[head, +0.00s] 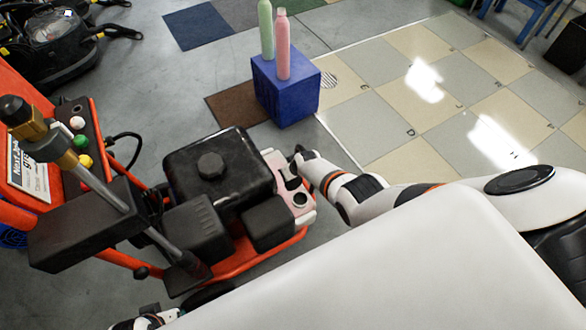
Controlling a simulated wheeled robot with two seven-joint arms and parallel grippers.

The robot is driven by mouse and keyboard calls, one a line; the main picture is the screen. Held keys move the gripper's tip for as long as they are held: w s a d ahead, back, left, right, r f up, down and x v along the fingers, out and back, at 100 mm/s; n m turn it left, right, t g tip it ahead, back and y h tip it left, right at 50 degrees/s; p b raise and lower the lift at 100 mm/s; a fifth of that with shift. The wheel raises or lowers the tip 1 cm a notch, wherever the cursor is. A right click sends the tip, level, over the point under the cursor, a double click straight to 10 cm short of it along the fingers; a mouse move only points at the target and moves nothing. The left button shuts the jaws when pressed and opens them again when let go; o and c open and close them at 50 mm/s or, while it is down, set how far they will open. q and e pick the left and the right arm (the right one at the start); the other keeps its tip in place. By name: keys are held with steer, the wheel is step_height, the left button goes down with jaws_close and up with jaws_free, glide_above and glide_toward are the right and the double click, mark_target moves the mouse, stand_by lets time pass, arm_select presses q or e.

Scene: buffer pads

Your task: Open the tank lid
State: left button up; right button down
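The black tank (235,148) sits on top of a red-framed machine at the left of the head view. A round black lid (210,165) sits on the tank's top face and looks closed. My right arm comes in from the right, and its dark gripper (297,156) is just right of the tank, beside the machine's pale side part (292,185). It is apart from the lid, and its fingers are too small and dark to read. Part of my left arm shows at the bottom left edge; its fingers cannot be made out.
A control panel (32,172) and a metal lever with a brown-gold fitting (62,147) stand left of the tank. A blue box (288,98) bearing a green bottle (266,30) and a pink bottle (283,45) stands behind. Tiled floor (440,95) is clear at the back right.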

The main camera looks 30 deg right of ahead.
arm_select(q)
steer(key=shift+r, duration=0.2)
arm_select(e)
steer(key=shift+w+a+r, duration=0.1)
steer(key=shift+w+r, duration=0.2)
steer(key=shift+w, duration=0.15)
steer(key=c, duration=1.3)
jaws_free()
steer(key=shift+o, duration=0.3)
steer(key=shift+s+f, duration=0.15)
steer(key=shift+s, duration=0.1)
